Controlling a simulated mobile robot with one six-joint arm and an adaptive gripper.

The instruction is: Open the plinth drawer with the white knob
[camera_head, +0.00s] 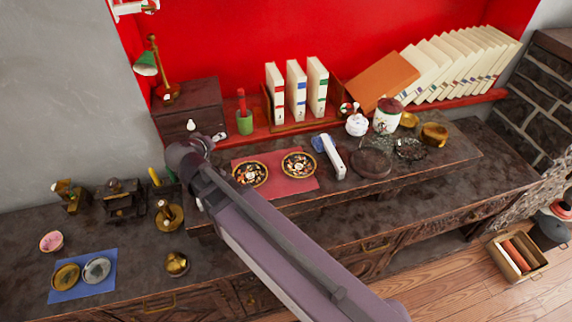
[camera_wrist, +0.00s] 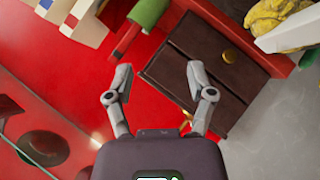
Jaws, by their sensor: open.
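The plinth (camera_head: 185,107) is a dark brown box at the back left, against the red backdrop. A small white knob (camera_head: 191,125) shows on its front in the head view. In the wrist view the plinth (camera_wrist: 205,55) appears tilted, with two dark drawer fronts. I cannot make out the white knob there; a finger covers part of the other front. My gripper (camera_wrist: 160,75) is open and empty, its fingers spread before the plinth. In the head view my gripper (camera_head: 218,138) is just in front of the plinth, partly hidden by its own wrist.
A green cup (camera_head: 244,122) with a red item stands right of the plinth. A lamp (camera_head: 148,65) stands on the plinth's left. Patterned plates (camera_head: 250,173) lie on a red mat (camera_head: 285,187) beside my arm. Upright books (camera_head: 297,88) stand behind.

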